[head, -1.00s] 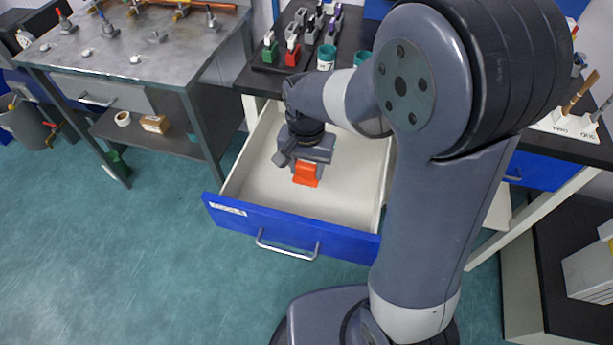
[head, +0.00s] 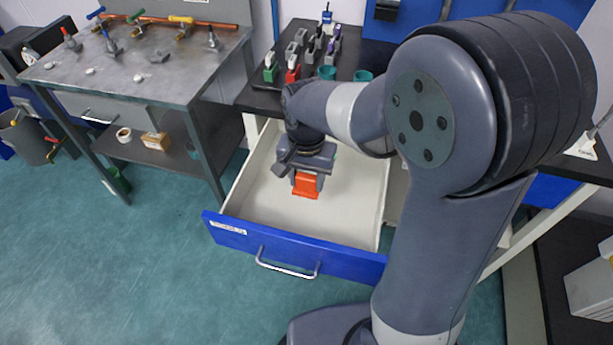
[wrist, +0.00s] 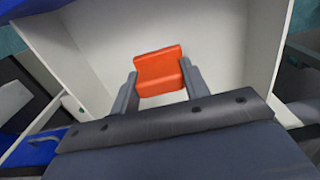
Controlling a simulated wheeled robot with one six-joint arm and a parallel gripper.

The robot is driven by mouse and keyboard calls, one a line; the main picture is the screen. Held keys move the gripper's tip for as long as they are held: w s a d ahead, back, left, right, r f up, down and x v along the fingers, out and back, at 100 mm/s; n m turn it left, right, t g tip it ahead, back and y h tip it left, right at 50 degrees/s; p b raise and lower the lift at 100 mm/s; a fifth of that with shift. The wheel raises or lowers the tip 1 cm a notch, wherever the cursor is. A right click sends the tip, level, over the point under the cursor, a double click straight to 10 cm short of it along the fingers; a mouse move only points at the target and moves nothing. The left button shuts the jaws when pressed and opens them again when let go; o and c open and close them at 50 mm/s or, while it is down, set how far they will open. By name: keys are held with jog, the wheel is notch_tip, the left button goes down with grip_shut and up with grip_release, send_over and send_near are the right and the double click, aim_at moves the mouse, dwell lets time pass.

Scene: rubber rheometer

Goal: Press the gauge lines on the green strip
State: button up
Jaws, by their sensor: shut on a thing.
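My gripper (wrist: 160,84) is shut on an orange block (wrist: 158,66), with one grey finger on each side of it. In the head view the orange block (head: 306,186) hangs below my gripper, inside the open drawer (head: 345,222). I cannot tell whether the block touches the drawer floor. The white drawer floor shows around it in the wrist view. I cannot make out a green strip in either view.
The drawer has a blue front with a metal handle (head: 287,270). Behind it, a dark bench (head: 250,97) bears a rack with green, red and grey clamp-like items (head: 292,70) and teal cups (head: 327,72). A metal table (head: 130,75) with several small tools stands left.

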aim_at(307, 175)
notch_tip(307, 175, up, 12)
jog(key=p, duration=1)
jog(key=shift+f, duration=0.1)
dwell(0.7)
